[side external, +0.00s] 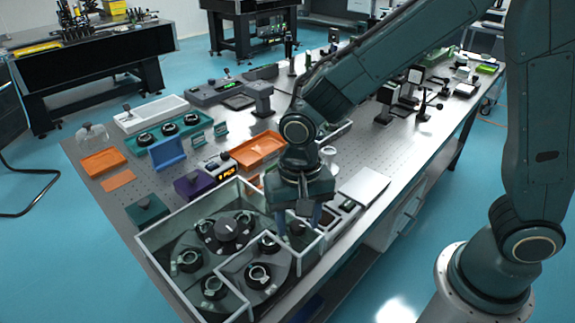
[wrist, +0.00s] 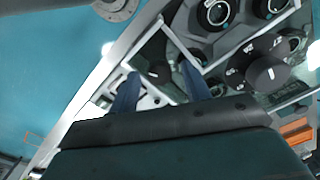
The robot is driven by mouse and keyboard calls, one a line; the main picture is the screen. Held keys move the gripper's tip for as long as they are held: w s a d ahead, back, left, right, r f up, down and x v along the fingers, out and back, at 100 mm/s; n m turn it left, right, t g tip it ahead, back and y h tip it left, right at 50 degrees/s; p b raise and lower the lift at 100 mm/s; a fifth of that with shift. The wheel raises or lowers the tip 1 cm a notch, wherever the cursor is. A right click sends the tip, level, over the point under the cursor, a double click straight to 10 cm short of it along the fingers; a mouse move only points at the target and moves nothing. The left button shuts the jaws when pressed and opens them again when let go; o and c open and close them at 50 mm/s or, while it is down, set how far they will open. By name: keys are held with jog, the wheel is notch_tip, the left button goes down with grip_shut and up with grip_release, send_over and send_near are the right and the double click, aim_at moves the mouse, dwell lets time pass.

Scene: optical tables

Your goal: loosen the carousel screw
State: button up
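The carousel (side external: 190,225) is a dark round plate with several ringed mounts, inside a clear-walled case. A large black knob (side external: 228,229) rises at its middle and also shows in the wrist view (wrist: 265,73). A smaller dark knob (wrist: 158,72) lies in the case's corner section, between my finger lines in the wrist view. I cannot tell for certain which knob is the carousel screw. My gripper (side external: 298,220) points down over that corner section, its two blue fingers apart. It is open and empty in the wrist view (wrist: 161,86). Contact with the small knob cannot be told.
The case's pale-framed walls (side external: 217,268) stand close around my fingers. Orange trays (side external: 258,150), a purple box (side external: 194,184) and a flat pale plate (side external: 364,187) are nearby on the perforated table (side external: 110,205). The table's front edge is close on the right.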

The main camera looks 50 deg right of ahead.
aim_at(299, 225)
jog(key=shift+r, duration=0.1)
notch_tip(299, 225, up, 14)
jog(key=shift+f, duration=0.2)
dwell(0.6)
dwell(0.3)
jog(key=s+d+r+n+t, duration=0.3)
jog(key=s+d+n+t, duration=0.2)
jog(key=s+d, duration=0.8)
jog(key=d+n, duration=0.1)
jog(key=d, duration=0.1)
jog(key=shift+s+d+t, duration=0.3)
jog(key=shift+d, duration=0.05)
